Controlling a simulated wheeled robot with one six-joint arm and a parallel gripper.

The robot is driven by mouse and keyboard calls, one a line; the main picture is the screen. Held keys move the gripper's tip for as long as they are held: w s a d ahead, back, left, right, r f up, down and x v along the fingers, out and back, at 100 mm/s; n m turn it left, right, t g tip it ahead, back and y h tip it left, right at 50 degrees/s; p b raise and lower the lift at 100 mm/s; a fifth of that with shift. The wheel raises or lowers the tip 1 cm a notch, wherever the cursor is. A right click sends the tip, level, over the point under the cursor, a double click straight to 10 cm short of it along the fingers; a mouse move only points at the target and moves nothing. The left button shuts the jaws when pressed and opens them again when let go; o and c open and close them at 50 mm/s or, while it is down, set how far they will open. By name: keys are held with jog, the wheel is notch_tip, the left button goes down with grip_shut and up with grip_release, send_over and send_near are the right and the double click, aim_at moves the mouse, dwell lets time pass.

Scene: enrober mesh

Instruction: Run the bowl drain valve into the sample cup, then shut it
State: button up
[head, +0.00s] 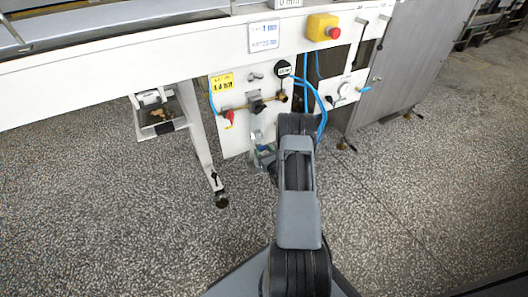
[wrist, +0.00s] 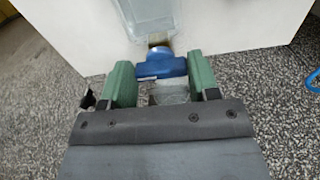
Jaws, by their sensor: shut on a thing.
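In the wrist view, my gripper (wrist: 163,80) has its two green fingers closed on either side of a blue drain valve knob (wrist: 160,62). A short brass neck joins the knob to the clear bowl (wrist: 152,16) on the white panel. A pale, partly see-through thing (wrist: 168,93) shows between the fingers just beyond the knob; I cannot tell whether it is the sample cup. In the head view, the clear bowl (head: 256,134) hangs under the brass fitting, and my arm hides most of the gripper. No flow of liquid can be made out.
A yellow box with a red button (head: 323,27) sits above. A small tray (head: 140,122) hangs at left beside a leg (head: 204,150).

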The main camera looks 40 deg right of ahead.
jog(key=m, duration=0.3)
jog(key=shift+d+m, duration=0.1)
jog(key=shift+m, duration=0.3)
jog(key=m, duration=0.3)
jog(key=shift+m+p, duration=0.3)
jog(key=m, duration=0.6)
jog(key=shift+d+f, duration=0.15)
jog(key=shift+f, duration=0.05)
jog(key=shift+m+p, duration=0.3)
jog(key=o, duration=0.9)
jog(key=shift+s, duration=0.15)
jog(key=s+p, duration=0.1)
jog(key=s, duration=0.3)
jog(key=s+a+p, duration=0.1)
jog(key=s, duration=0.4)
jog(key=s+a+p, duration=0.1)
jog(key=s, duration=0.3)
jog(key=shift+s+p, duration=0.25)
jog(key=shift+p, duration=0.05)
